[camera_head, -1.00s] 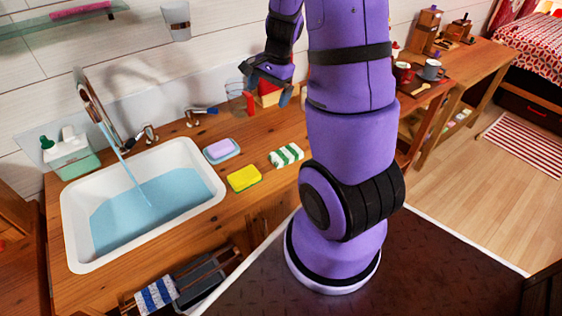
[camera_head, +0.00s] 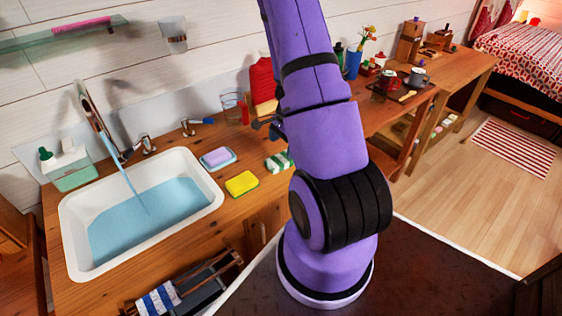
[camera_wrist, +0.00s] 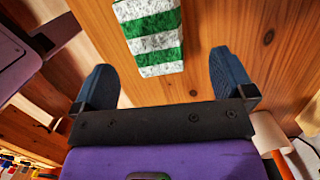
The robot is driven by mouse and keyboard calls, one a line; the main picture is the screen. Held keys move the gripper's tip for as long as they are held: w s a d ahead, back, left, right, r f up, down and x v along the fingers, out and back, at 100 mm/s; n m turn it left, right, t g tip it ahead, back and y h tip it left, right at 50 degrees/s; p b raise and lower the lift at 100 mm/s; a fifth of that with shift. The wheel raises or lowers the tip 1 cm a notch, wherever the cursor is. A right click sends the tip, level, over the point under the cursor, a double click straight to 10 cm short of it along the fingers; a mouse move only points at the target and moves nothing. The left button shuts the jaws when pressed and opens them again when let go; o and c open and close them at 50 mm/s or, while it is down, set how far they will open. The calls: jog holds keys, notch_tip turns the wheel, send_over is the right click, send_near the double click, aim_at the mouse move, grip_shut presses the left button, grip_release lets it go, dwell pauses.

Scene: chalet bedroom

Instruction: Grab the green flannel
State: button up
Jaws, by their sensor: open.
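The green flannel (camera_head: 279,162) is a folded cloth with green and white stripes. It lies on the wooden counter to the right of the yellow sponge, and my arm partly covers its right side in the head view. In the wrist view the flannel (camera_wrist: 152,35) is at the top centre, running past the top edge. My gripper (camera_wrist: 165,75) is open and empty, with one dark finger on each side of the flannel's lower end in the picture. I cannot tell the height between fingers and cloth. In the head view my gripper is mostly hidden behind my arm.
A white sink (camera_head: 70,215) with blue water is further left. A clear glass (camera_head: 233,107) and a red bottle (camera_head: 261,80) stand behind.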

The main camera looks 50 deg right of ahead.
aim_at(281, 158)
jog(key=shift+a+f, duration=0.25)
jog(key=shift+f, duration=1.1)
jog(key=shift+a+f, duration=0.25)
jog(key=shift+f, duration=1.05)
jog(key=c, duration=1)
jog(key=shift+s+r, duration=0.1)
jog(key=shift+r, duration=0.05)
